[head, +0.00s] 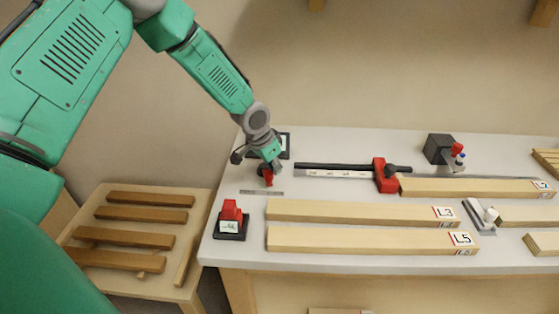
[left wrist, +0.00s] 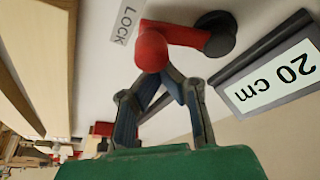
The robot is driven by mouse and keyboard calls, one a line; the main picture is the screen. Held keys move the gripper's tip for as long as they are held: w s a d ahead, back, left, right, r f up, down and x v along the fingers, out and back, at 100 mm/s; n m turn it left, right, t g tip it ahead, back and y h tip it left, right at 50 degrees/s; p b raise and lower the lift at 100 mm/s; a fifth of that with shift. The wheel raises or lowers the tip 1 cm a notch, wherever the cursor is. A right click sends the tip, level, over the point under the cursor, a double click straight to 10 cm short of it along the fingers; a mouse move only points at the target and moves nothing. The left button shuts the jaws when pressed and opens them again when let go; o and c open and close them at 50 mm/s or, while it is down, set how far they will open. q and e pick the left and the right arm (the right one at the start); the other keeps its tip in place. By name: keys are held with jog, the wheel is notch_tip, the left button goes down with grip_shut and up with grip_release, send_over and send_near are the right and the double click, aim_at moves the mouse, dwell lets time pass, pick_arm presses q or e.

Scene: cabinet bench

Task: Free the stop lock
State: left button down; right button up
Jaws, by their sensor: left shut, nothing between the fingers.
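The red lock lever (left wrist: 165,42) shows in the left wrist view. It is bent, with a rounded red end near my fingers and a dark round base (left wrist: 218,32). A grey LOCK label (left wrist: 127,20) lies beside it. In the head view the red lever (head: 268,179) is small and partly hidden by my gripper. My left gripper (head: 265,168) is shut and empty. Its fingertips (left wrist: 162,75) are at the red end; I cannot tell whether they touch. A red stop (head: 384,174) sits on the dark rail (head: 330,167) to the right. My right gripper is not in view.
A 20 cm sign (left wrist: 275,75) stands close to the lever. A red block on a black base (head: 231,216) sits at the bench's front left. Long boards (head: 350,212) lie at the front. A dark clamp-like block (head: 438,148) is at the back right.

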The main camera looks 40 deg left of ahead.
aim_at(265, 182)
pick_arm(q)
jog(key=shift+s+a+r+m+h+p, duration=0.1)
jog(key=shift+s+a+m+h+p, duration=0.35)
jog(key=shift+m, duration=0.55)
jog(key=shift+s+a+m, duration=0.35)
jog(key=shift+s+m, duration=0.1)
jog(key=shift+m, duration=0.45)
jog(key=a+m, duration=0.1)
jog(key=m, duration=0.1)
jog(key=s+m+g+h, duration=0.1)
jog(key=shift+s+a+m, duration=0.2)
jog(key=shift+a+m, duration=0.2)
jog(key=shift+s+a, duration=0.2)
jog(key=shift+a, duration=0.35)
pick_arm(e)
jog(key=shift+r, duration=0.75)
pick_arm(q)
jog(key=shift+a, duration=0.1)
